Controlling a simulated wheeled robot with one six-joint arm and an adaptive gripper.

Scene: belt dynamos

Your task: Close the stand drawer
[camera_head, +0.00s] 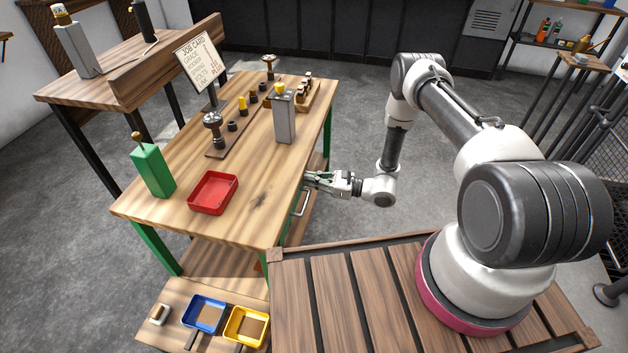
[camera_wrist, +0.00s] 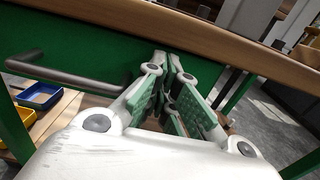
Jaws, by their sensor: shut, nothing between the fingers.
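The stand drawer has a green front (camera_wrist: 85,50), which shows in the wrist view just below the wooden tabletop edge. Its dark bar handle (camera_wrist: 65,75) is at the left of that view, and it also shows in the head view (camera_head: 304,204) at the right side of the table. Any gap between the drawer front and the stand cannot be made out. My gripper (camera_head: 312,180) is shut and empty beside the table's right edge, beyond the handle. In the wrist view my gripper (camera_wrist: 168,60) points at the green front, right of the handle. Contact is unclear.
The wooden tabletop (camera_head: 265,185) carries a red tray (camera_head: 213,193), a green bottle-like block (camera_head: 152,170) and a grey block (camera_head: 285,118). Blue (camera_head: 204,314) and yellow (camera_head: 246,326) trays stand low in front.

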